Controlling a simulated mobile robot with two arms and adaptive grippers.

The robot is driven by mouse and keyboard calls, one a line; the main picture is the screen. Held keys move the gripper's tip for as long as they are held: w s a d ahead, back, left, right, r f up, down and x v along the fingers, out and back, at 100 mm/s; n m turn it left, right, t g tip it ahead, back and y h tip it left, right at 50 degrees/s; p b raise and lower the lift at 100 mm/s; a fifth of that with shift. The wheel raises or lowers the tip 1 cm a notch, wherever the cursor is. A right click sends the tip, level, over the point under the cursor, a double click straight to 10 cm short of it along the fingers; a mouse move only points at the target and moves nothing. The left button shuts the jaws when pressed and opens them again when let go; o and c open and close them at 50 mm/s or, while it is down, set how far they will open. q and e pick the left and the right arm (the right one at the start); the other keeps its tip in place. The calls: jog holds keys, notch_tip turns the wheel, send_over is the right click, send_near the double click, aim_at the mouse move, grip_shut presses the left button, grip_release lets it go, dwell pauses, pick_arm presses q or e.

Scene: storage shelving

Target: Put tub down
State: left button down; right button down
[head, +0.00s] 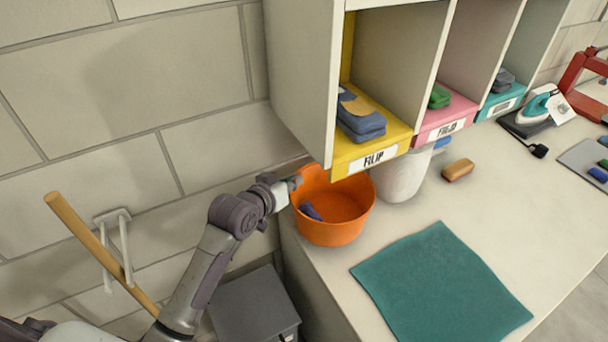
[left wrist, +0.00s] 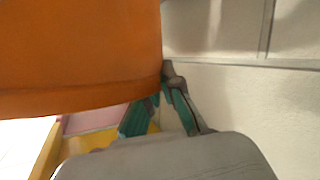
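The orange tub (head: 335,232) is at the left end of the counter, beside the white jug. A small dark blue item (head: 310,211) shows inside it. I cannot tell whether its base rests on the counter or hangs just above it. My left gripper (head: 292,183) is at the tub's left rim. In the left wrist view the tub (left wrist: 80,55) fills the upper left, and the teal-padded fingers of my left gripper (left wrist: 155,98) are at its edge, closed on it as far as I see; the tub partly hides one finger. My right gripper is not in view.
A teal mat (head: 440,285) lies on the counter (head: 500,200). A white jug (head: 400,180) and a brown sponge (head: 458,170) stand behind it. The cubby shelf with a yellow bin (head: 372,150) overhangs the tub. A grey box (head: 254,308) is below left.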

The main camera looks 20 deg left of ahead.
pick_arm(q)
jog(key=w, duration=0.2)
jog(key=w+d, duration=0.1)
jog(key=w, duration=0.1)
jog(key=shift+w+d, duration=0.1)
jog(key=shift+w, duration=0.1)
jog(key=shift+w+f+p, duration=0.1)
jog(key=shift+w+p, duration=0.05)
jog(key=shift+p, duration=0.15)
notch_tip(320, 180, down, 2)
jog(key=shift+f+p, duration=0.1)
jog(key=shift+p, duration=0.3)
jog(key=shift+f, duration=0.55)
jog(key=c, duration=1.3)
grip_release()
jog(key=shift+f, duration=0.1)
jog(key=b, duration=0.1)
send_near(304, 170)
jog(key=shift+s+a+f, duration=0.15)
jog(key=shift+s+f, duration=0.4)
jog(key=shift+s+a+f, duration=0.15)
jog(key=shift+s+f, duration=0.35)
jog(key=shift+f, duration=0.1)
